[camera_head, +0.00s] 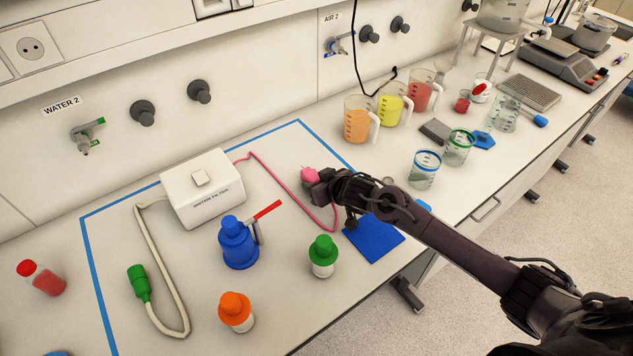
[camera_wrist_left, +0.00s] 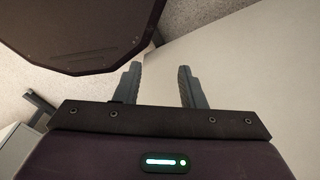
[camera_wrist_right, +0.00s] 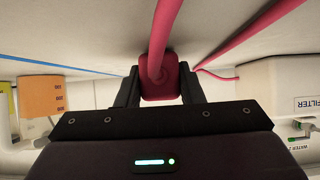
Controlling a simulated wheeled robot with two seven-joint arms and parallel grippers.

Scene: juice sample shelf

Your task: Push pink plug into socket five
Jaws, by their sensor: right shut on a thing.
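The pink plug (camera_head: 309,174) is in my right gripper (camera_head: 316,183), above the bench inside the blue-taped area. In the right wrist view the plug (camera_wrist_right: 160,85) sits between both fingers (camera_wrist_right: 159,88), with its pink cord running from it. The cord (camera_head: 290,187) loops to the white filter box (camera_head: 202,189). A wall socket (camera_head: 31,47) shows at the upper left and another (camera_head: 212,5) is cut by the top edge; no number is readable on either. My left gripper (camera_wrist_left: 160,86) shows only in its wrist view, with its fingers apart and empty.
A green plug (camera_head: 139,283) lies on the left. A blue mat (camera_head: 373,241) lies beneath my right arm. Juice jugs (camera_head: 358,120) stand toward the wall.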

